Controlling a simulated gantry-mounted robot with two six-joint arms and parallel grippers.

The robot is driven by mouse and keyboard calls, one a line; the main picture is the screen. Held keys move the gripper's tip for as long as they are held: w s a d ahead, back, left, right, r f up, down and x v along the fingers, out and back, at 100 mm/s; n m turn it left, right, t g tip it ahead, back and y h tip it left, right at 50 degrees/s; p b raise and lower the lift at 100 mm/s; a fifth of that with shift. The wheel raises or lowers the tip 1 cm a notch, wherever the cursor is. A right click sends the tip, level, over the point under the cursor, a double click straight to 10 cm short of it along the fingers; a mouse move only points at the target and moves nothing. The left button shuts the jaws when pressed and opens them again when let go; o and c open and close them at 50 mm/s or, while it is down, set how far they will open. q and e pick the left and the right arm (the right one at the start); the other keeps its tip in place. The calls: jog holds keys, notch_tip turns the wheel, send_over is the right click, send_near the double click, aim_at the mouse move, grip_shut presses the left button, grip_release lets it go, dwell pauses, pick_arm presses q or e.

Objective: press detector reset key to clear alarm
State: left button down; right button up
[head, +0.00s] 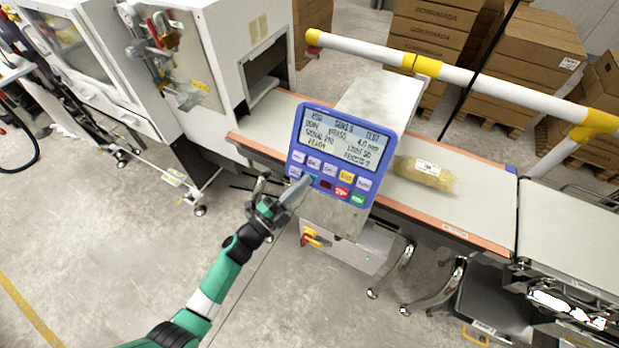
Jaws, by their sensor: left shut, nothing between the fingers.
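The detector panel (333,153) is a blue-framed unit with a lit text screen (341,138) and two rows of keys below it, tilted in the head view. The keys include pale ones, a yellow key (347,176), a red key (342,192) and a green key (358,199). My left gripper (305,182) is shut and empty. Its tip is at the lower left of the keypad and covers part of the bottom row. I cannot tell whether it touches a key. The key labels are too small to read surely. My right gripper is not in view.
A bagged product (424,172) lies on the conveyor belt (470,204) right of the panel. A white and yellow guard rail (450,72) crosses behind. A white machine cabinet (215,50) stands at left, with stacked cartons (535,50) at the back. The near floor is clear.

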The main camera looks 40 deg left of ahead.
pick_arm(q)
jog(key=shift+s+r, duration=0.1)
jog(key=shift+s+d+r+p, duration=0.15)
jog(key=shift+s+r+p, duration=0.1)
jog(key=shift+s+p, duration=0.4)
jog(key=s+p, duration=0.1)
jog(key=s+r+p, duration=0.1)
jog(key=s+d+r+p, duration=0.1)
jog(key=s, duration=0.1)
jog(key=shift+s+r+p, duration=0.1)
jog(key=shift+r+p, duration=0.05)
jog(key=shift+p, duration=0.25)
